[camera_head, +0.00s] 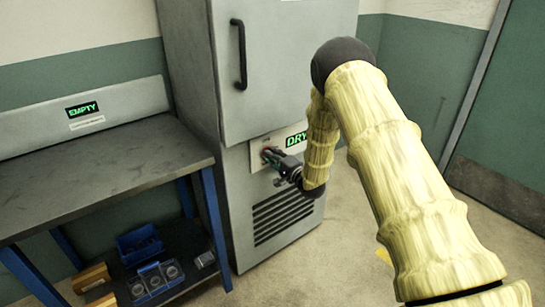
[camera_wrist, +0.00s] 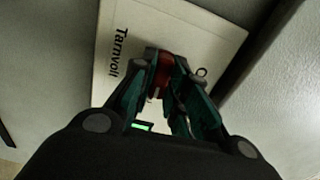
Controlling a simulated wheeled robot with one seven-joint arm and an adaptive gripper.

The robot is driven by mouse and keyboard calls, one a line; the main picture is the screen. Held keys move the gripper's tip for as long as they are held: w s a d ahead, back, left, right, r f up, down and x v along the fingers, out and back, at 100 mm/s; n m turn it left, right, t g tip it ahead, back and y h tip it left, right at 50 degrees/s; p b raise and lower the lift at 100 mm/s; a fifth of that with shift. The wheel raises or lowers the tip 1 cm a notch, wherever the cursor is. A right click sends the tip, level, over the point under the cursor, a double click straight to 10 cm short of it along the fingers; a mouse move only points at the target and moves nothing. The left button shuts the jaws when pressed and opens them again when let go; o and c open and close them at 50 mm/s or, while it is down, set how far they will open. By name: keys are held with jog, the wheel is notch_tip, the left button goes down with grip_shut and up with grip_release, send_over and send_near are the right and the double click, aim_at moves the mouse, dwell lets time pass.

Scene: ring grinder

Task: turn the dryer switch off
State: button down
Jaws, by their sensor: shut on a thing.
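The dryer (camera_head: 262,100) is a tall grey cabinet with a black door handle, a green "DRY" display (camera_head: 297,139) and a vent below. Its switch panel (camera_head: 261,153) is a pale plate left of the display; the wrist view shows it as a white plate (camera_wrist: 185,40) marked "Tarnvolt". The red switch (camera_wrist: 160,78) shows between my fingertips in the wrist view. My gripper (camera_head: 270,155) reaches the panel from the right and is shut on the red switch (camera_head: 266,150). The fingers cover most of the switch, so its setting cannot be told.
A dark-topped workbench (camera_head: 100,168) with blue legs stands left of the dryer, with an "EMPTY" sign (camera_head: 82,110) behind it. Blue bins (camera_head: 140,245) and trays sit on its lower shelf. Bare floor (camera_head: 345,250) lies right of the dryer.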

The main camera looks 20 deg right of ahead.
jog(key=shift+n+b, duration=2)
jog(key=shift+n, duration=6.7)
jog(key=c, duration=1.4)
grip_release()
jog(key=v, duration=1.2)
